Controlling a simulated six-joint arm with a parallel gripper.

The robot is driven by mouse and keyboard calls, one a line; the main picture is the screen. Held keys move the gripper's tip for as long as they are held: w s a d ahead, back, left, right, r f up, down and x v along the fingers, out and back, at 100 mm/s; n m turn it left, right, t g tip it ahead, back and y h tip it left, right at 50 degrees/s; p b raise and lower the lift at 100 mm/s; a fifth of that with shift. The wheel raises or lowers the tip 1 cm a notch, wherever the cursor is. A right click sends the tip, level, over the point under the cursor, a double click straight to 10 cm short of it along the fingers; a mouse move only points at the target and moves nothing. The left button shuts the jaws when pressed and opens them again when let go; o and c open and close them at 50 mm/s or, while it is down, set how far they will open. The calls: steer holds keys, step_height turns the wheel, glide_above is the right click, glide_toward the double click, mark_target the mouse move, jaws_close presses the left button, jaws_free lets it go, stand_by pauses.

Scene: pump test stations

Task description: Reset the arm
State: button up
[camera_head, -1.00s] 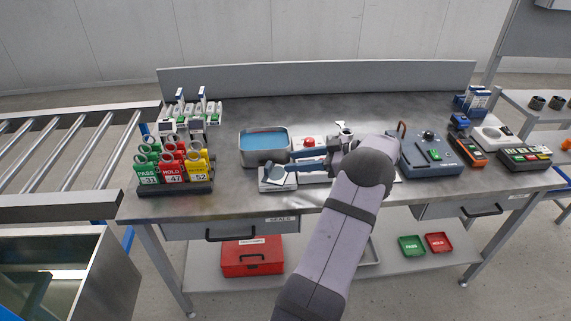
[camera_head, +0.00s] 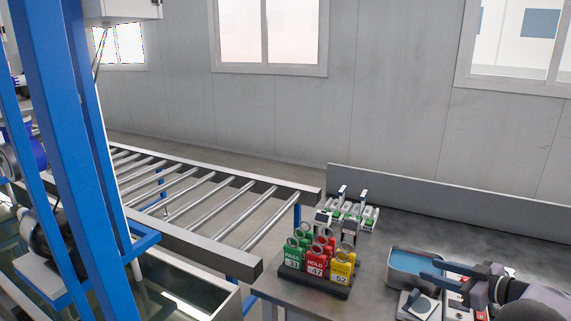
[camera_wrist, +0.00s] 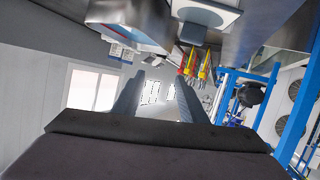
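My gripper (camera_head: 428,270) is at the lower right of the head view, above the front part of the steel workbench (camera_head: 400,235). Its two blue-grey fingers point left. In the wrist view my gripper (camera_wrist: 160,90) shows its fingers apart with nothing between them. The fingers are beside and partly in front of a metal tray with blue content (camera_head: 405,262). A small white device (camera_head: 418,305) lies just below them. Most of my arm is cut off at the right edge.
A rack of green, red and yellow tags (camera_head: 318,265) stands on the bench's left end. Behind it is a small holder with green-and-white items (camera_head: 355,212). A roller conveyor (camera_head: 200,195), blue frame posts (camera_head: 65,150) and a water tank (camera_head: 185,295) lie to the left.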

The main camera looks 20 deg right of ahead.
steer(key=w+a+r+m+h+p, duration=0.25)
steer(key=w+a+r, duration=0.25)
steer(key=w, duration=0.3)
steer(key=w+a+r+m+h+p, duration=0.1)
steer(key=w+a+r+h+p, duration=0.1)
steer(key=w+a+r+h, duration=0.4)
steer(key=s+a+f+m+g+y+p, duration=0.1)
steer(key=s+a+f+g+p, duration=0.1)
steer(key=s+a+f+g, duration=0.5)
steer(key=s+a+f+m+g+y+p, duration=0.15)
steer(key=s+a, duration=0.35)
steer(key=a, duration=0.7)
steer(key=s+a+f+n+g+y+p, duration=0.1)
steer(key=s+a+f+g, duration=0.15)
steer(key=s+a, duration=0.55)
steer(key=s+a+f+n+g+y+p, duration=0.1)
steer(key=s+a+g+y, duration=0.15)
steer(key=s+a, duration=0.55)
step_height(320, 180, down, 15)
steer(key=s+d+b, duration=0.1)
steer(key=d+b, duration=0.1)
steer(key=b, duration=1.3)
steer(key=shift+s+r+h, duration=0.2)
steer(key=shift+s+h, duration=0.2)
steer(key=shift+h, duration=0.05)
